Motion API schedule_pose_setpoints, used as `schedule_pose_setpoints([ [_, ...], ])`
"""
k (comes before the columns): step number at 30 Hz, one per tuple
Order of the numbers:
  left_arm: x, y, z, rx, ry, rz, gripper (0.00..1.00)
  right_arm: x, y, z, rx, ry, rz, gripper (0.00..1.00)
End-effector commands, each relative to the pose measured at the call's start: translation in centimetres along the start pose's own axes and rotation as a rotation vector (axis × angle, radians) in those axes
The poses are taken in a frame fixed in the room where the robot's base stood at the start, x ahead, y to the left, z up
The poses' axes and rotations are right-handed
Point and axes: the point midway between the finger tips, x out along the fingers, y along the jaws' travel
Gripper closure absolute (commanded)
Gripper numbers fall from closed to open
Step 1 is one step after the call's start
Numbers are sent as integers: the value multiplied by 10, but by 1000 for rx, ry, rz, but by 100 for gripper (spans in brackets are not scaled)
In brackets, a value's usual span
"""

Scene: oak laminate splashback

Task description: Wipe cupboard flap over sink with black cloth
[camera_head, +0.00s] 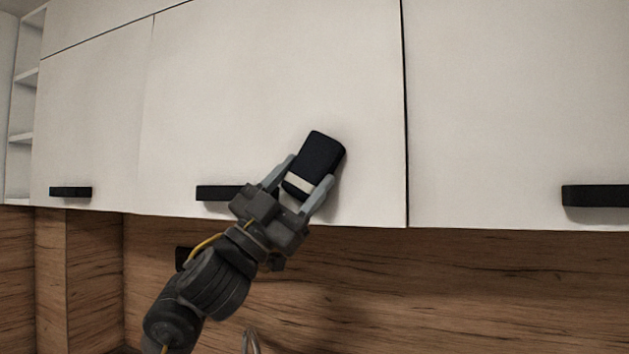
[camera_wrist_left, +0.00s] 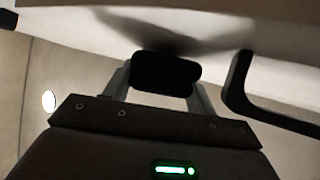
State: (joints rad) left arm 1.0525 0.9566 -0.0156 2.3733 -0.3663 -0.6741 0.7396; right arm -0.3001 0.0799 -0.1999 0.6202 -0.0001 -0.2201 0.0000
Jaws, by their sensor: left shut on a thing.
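The black cloth (camera_head: 317,156) is a folded dark pad with a pale band near its lower end. My left gripper (camera_head: 302,186) is shut on it, one finger on each side. The cloth is at the lower right part of the white middle cupboard flap (camera_head: 270,80), right of that flap's black handle (camera_head: 215,192). In the left wrist view the cloth (camera_wrist_left: 165,73) sits between the fingers close under the flap, with a dark shadow beside it; I cannot tell for sure whether it touches. My right gripper is not in view.
White flaps with black handles flank it on the left (camera_head: 85,120) and right (camera_head: 515,100). Open shelves (camera_head: 22,110) stand at the far left. The wood splashback (camera_head: 450,290) is below. The handle (camera_wrist_left: 240,85) is close to the gripper in the wrist view.

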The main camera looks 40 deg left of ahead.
Motion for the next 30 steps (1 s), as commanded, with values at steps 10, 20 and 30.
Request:
schedule_pose_setpoints([
  [10,-1,-4,1,0,-1,-1,66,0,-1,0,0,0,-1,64],
  [20,-8,-4,-23,4,0,2,66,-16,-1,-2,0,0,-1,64],
  [30,-24,-2,-51,6,4,3,66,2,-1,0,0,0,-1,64],
])
